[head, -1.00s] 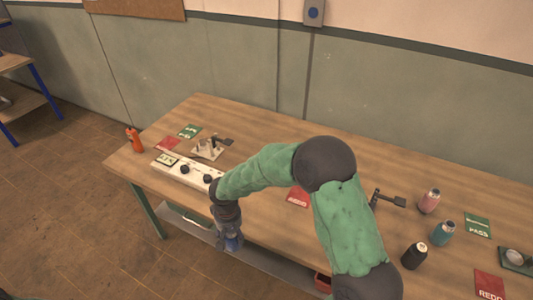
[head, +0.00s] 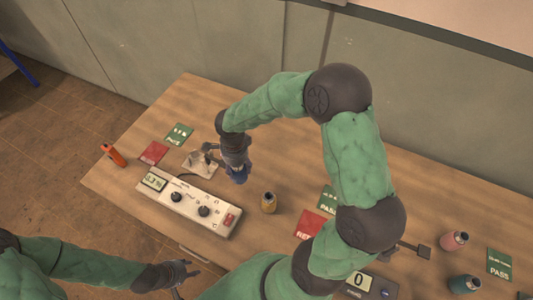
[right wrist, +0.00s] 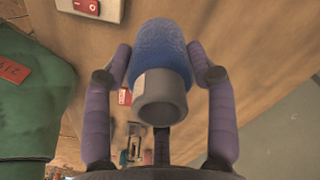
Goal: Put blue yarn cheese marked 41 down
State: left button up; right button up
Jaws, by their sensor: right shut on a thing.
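The blue yarn cheese (right wrist: 160,50) is a blue wound body on a grey tube, with a pale label whose marking I cannot read. It sits between the purple finger pads of my right gripper (right wrist: 170,75), which is shut on it. In the head view the blue yarn cheese (head: 239,175) is small and partly hidden by my right gripper (head: 236,168). It is over the wooden table (head: 225,95), beside the white control box; I cannot tell whether it touches the table. My left gripper (head: 187,279) is low in the head view, its fingers apart and empty.
A white control box (head: 188,202) with knobs lies near the front edge. A metal fixture (head: 200,165) stands behind it. A small bottle (head: 269,203) is to the right. The back middle is bare.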

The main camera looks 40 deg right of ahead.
jog(key=shift+m, duration=0.3)
jog(key=d+f, duration=0.4)
jog(key=d+f+p, duration=0.1)
jog(key=d+f, duration=0.3)
jog(key=d, duration=0.1)
jog(key=d+f, duration=0.4)
jog(key=d, duration=0.1)
jog(key=shift+w+d+f, duration=0.2)
jog(key=shift+w+f, duration=0.15)
jog(key=shift+f, duration=0.15)
jog(key=o, duration=1.2)
